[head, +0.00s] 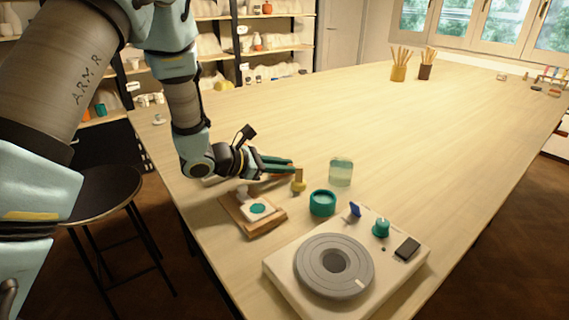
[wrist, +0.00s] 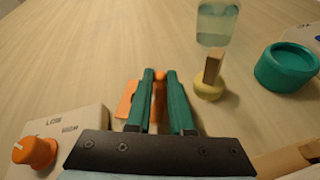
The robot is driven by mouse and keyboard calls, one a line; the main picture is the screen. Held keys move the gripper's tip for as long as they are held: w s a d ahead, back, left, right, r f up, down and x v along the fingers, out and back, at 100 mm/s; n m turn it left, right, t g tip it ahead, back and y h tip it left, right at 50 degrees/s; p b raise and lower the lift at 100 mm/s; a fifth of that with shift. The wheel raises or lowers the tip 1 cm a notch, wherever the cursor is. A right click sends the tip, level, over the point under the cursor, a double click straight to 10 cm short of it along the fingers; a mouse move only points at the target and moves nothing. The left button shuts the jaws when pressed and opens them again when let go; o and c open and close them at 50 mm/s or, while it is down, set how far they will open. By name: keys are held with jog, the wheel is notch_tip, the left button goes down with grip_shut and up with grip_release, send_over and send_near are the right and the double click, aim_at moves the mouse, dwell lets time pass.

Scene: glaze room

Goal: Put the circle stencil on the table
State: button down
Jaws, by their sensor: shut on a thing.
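My gripper (head: 285,165) is low over the near left part of the table (head: 330,120). In the wrist view its two green fingers (wrist: 160,78) are closed on a narrow orange upright piece between them. A flat orange sheet shows left of the fingers; it seems to be part of the same thing, which I take to be the circle stencil (wrist: 127,100). Most of it is hidden by the fingers, and no circle cut-out shows. I cannot tell whether it touches the table.
A yellow dabber with a wooden handle (head: 298,185), a glass jar (head: 341,173) and a teal pot (head: 322,203) stand close right. A wooden board (head: 272,226) holds a white tile with a teal disc. A wheel unit (head: 288,278) is nearer. The far table is largely clear.

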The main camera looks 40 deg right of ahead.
jog(key=shift+f+b, duration=0.25)
jog(key=shift+b, duration=0.1)
jog(key=c, duration=0.8)
grip_release()
jog(key=shift+r, duration=0.1)
jog(key=shift+r+p, duration=0.15)
jog(key=shift+p, duration=0.15)
jog(key=b+v, duration=0.3)
jog(key=v, duration=0.9)
jog(key=shift+a, duration=0.1)
